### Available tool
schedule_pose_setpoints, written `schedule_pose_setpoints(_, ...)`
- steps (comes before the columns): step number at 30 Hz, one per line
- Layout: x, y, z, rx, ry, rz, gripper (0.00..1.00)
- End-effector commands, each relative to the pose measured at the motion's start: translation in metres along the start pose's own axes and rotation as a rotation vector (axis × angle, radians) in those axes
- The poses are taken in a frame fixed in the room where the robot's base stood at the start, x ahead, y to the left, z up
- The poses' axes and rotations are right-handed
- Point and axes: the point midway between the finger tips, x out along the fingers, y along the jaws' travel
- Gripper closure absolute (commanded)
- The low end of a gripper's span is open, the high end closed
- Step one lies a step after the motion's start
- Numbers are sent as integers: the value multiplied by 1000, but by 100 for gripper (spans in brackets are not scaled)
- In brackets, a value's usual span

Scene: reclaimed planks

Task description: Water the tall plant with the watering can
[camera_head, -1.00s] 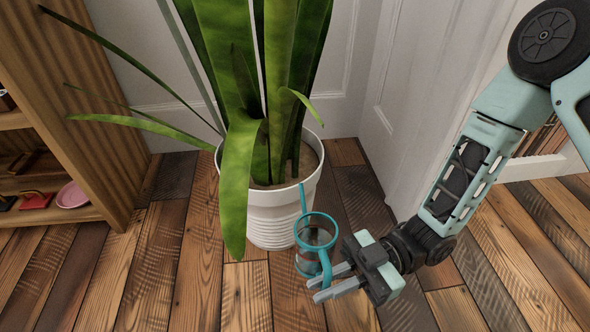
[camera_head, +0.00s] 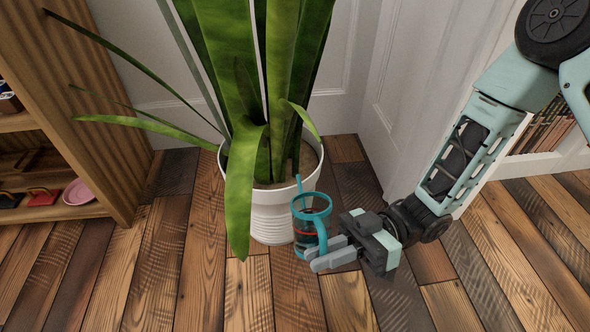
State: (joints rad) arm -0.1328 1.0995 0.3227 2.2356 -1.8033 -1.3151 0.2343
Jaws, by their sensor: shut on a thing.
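The tall plant (camera_head: 240,110) has long green leaves and stands in a white ribbed pot (camera_head: 271,215) on the plank floor. The watering can (camera_head: 311,230) is teal-rimmed with a dark see-through body and a thin teal spout. It is close beside the pot's right front, with its spout pointing up near the pot's rim. My gripper (camera_head: 325,258) is shut on the can's handle, at the can's lower right. The can looks nearly upright. I cannot tell whether its base touches the floor, and no water shows coming out.
A wooden shelf unit (camera_head: 85,110) stands at the left, with a pink dish (camera_head: 78,192) and small red items on its low shelf. The plank floor (camera_head: 150,285) in front is clear.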

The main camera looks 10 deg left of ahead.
Motion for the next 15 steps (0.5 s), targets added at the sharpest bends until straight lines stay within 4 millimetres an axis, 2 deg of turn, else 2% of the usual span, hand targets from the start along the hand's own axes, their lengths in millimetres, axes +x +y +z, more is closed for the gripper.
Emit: schedule_pose_setpoints(15, 0, 2, -11, 46, 10, -1, 100)
